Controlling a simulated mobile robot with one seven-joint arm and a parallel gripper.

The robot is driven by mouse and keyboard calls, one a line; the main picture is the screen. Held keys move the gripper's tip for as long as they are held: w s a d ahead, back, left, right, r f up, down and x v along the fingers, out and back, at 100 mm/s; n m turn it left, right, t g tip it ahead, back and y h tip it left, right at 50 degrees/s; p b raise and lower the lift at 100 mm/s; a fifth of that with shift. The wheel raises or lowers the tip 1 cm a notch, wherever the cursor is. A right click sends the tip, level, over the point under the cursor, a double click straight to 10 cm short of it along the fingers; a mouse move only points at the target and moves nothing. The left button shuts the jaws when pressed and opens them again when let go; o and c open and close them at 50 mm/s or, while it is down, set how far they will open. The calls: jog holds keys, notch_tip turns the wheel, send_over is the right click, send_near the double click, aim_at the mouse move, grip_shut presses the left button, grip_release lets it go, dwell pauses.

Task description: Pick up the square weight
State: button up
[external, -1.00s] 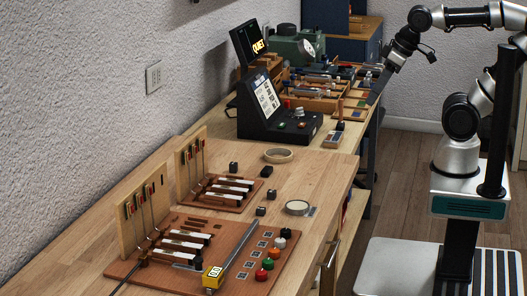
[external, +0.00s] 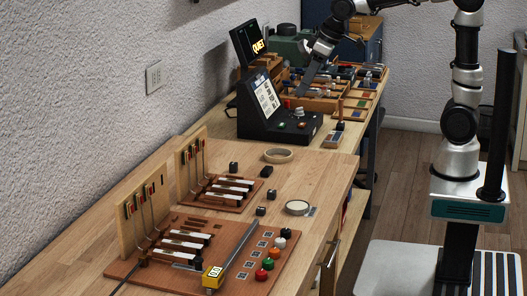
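Several small dark block-like pieces lie on the near wooden table. One stands left of the tape ring (external: 233,167), one lies near it (external: 266,171), and others are beside the brown board (external: 271,195) and at its corner (external: 260,211). I cannot tell which of them, if any, is the square weight. My gripper (external: 303,88) points down over the wooden organiser (external: 318,104) on the far bench, just right of the black console. Its fingers are small and dark, so I cannot tell whether they are open or shut, or hold anything.
A black console (external: 285,131) and a lit "QUIET" screen (external: 247,40) stand left of my gripper. A green machine (external: 291,48) is behind. Brown boards with piano parts (external: 225,226) fill the near table. A tape ring (external: 278,155) and a round tin (external: 297,208) lie near its right side.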

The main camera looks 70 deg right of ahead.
send_near(233, 163)
jog(key=shift+b+x, duration=1.1)
jog(key=shift+x, duration=2.9)
grip_shut()
